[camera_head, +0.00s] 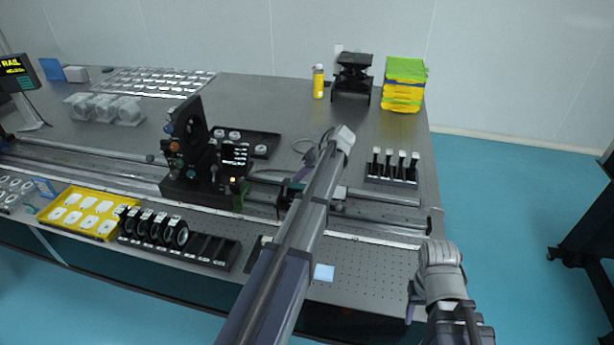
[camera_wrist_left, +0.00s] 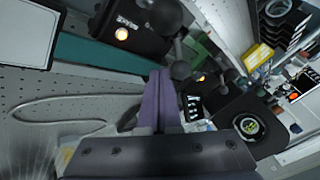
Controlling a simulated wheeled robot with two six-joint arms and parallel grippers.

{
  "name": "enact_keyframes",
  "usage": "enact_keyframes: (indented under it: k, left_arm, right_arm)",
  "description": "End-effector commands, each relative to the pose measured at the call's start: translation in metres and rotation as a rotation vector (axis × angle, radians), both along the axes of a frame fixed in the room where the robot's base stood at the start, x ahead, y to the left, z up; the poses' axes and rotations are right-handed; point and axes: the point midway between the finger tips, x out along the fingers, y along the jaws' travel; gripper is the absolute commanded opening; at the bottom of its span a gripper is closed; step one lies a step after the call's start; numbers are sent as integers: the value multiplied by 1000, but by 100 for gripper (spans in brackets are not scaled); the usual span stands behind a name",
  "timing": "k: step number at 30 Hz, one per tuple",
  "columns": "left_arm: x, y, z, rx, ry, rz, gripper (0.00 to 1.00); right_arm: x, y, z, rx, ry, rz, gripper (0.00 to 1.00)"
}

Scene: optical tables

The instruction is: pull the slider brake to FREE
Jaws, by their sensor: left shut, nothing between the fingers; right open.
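A black optical unit with a lit orange lamp (camera_head: 205,170) stands on the rail, left of my left arm. In the left wrist view, its black labelled box (camera_wrist_left: 125,22) has the orange lamp. A lever with a dark ball knob (camera_wrist_left: 181,70) and a green block (camera_wrist_left: 200,52) are close by; I cannot tell for sure which part is the slider brake or read its setting. My left gripper (camera_wrist_left: 160,76) is shut and empty, its purple fingertips near the knob; contact is unclear. In the head view it (camera_head: 309,157) is partly hidden by my arm. My right gripper (camera_head: 412,300) is open at the table's front right.
The long rail (camera_head: 385,225) crosses the table. A yellow tray (camera_head: 78,214) and a black rack with round optics (camera_head: 150,228) lie in front. A rack of upright posts (camera_head: 392,168), a yellow bottle (camera_head: 318,82) and stacked bins (camera_head: 404,85) stand right and back. The front right perforated top is mostly clear.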

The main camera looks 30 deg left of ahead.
Motion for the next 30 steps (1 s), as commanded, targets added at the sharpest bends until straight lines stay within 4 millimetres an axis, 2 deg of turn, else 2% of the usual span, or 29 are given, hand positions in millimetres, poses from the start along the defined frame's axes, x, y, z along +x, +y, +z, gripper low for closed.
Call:
enact_keyframes:
  k: [15, 30]
  left_arm:
    - [-4, 2, 0, 2, -4, 0, 0]
    - [-11, 1, 4, 24, -92, 2, 0]
  right_arm:
    - [0, 0, 0, 0, 0, 0, 50]
    - [0, 0, 2, 0, 0, 0, 50]
